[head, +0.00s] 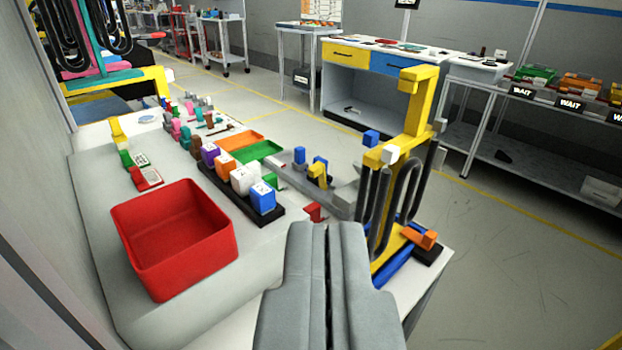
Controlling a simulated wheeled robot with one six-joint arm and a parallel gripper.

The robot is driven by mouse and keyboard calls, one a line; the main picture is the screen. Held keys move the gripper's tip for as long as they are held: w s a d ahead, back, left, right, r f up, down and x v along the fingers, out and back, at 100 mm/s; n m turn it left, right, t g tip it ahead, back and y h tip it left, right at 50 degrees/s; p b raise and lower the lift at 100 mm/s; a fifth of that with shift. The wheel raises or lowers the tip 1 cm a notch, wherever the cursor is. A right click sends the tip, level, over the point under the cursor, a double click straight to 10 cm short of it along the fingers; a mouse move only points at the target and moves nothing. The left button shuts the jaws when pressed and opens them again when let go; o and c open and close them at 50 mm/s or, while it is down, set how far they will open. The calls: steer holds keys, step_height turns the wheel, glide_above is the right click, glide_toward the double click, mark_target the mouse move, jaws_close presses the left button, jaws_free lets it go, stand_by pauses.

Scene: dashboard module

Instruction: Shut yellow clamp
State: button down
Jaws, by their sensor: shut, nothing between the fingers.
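My gripper (327,232) is shut and empty at the bottom middle, with its two grey fingers side by side. It points over the near right part of the white table. A small yellow piece (318,172) stands on a grey fixture (285,178) beyond the fingertips, with blue parts beside it. It looks like the yellow clamp, but I cannot tell if it is open or shut. My gripper is apart from it.
A tall yellow stand (416,120) with black hoses rises right of my gripper. A red bin (173,268) stands at the left of the table (92,215). A row of coloured blocks (240,180) lies between. Open floor (520,260) is at the right.

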steer(key=w+a+f+n+g, duration=0.1)
steer(key=w+f+n+g, duration=0.1)
steer(key=w, duration=0.8)
steer(key=w+a+f+n+g, duration=0.1)
steer(key=w+f+g, duration=0.3)
steer(key=w, duration=0.7)
steer(key=w+a+f+n+g, duration=0.1)
steer(key=w+f+n+g, duration=0.2)
steer(key=w+f, duration=0.4)
steer(key=w+n, duration=0.1)
steer(key=w, duration=0.2)
steer(key=shift+w+h, duration=0.15)
steer(key=shift+h, duration=0.25)
steer(key=shift+f, duration=0.1)
steer(key=x, duration=1)
